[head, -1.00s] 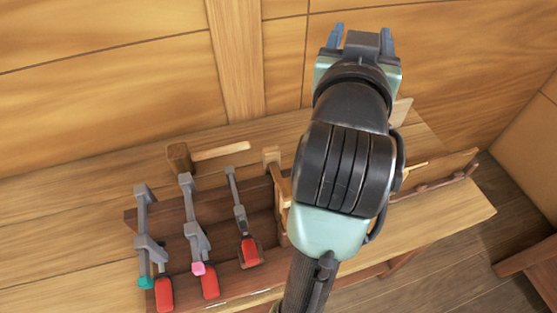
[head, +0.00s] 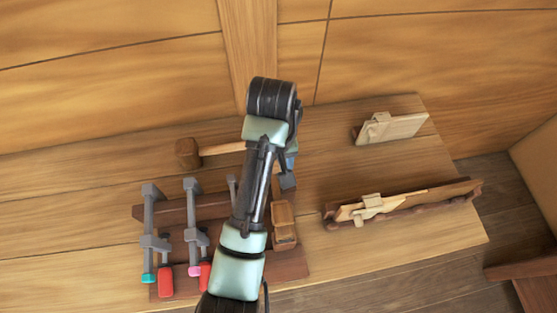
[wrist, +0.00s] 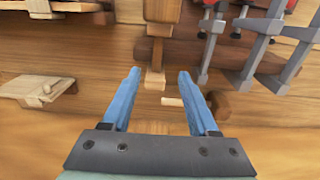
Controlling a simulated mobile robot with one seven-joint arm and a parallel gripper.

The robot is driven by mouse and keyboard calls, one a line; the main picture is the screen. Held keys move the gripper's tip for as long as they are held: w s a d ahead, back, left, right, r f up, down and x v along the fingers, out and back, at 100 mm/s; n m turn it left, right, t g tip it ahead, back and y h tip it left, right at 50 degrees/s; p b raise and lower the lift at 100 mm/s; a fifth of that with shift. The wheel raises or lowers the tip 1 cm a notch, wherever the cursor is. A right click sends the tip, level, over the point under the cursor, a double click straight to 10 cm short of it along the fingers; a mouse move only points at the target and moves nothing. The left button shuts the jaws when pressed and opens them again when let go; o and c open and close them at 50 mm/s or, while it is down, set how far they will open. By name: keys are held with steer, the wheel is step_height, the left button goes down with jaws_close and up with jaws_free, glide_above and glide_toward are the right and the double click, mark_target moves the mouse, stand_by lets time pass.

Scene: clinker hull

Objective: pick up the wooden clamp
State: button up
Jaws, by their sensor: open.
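The wooden clamp (head: 284,222) hangs at the right end of the dark clamp rack in the head view, its lower part light brown. In the wrist view the clamp (wrist: 156,48) is upright, straight ahead of my gripper (wrist: 160,72), in line with the gap between the blue fingers. My gripper is open and empty, and its fingers appear short of the clamp's main body; contact cannot be told. In the head view my arm hides most of my gripper (head: 289,172) and part of the clamp's upper end.
Metal clamps (head: 150,230) with red handles hang close beside it on the rack (head: 288,263). A mallet (head: 188,153) lies behind the rack, its handle passing under my arm. A wooden piece (head: 395,128) and a long holder (head: 440,195) are to the right. Bare bench lies between.

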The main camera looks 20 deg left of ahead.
steer(key=f+b, duration=0.1)
steer(key=f, duration=0.1)
steer(key=f+b, duration=0.3)
steer(key=f, duration=0.1)
steer(key=shift+w+f+b, duration=0.3)
steer(key=shift+b, duration=0.05)
steer(key=shift+s+f, duration=0.15)
steer(key=shift+f, duration=0.2)
steer(key=shift+d+f+p, duration=0.15)
steer(key=shift+f+p, duration=0.8)
steer(key=shift+f, duration=1.55)
jaws_close()
steer(key=shift+w+r, duration=0.1)
steer(key=shift+w, duration=0.1)
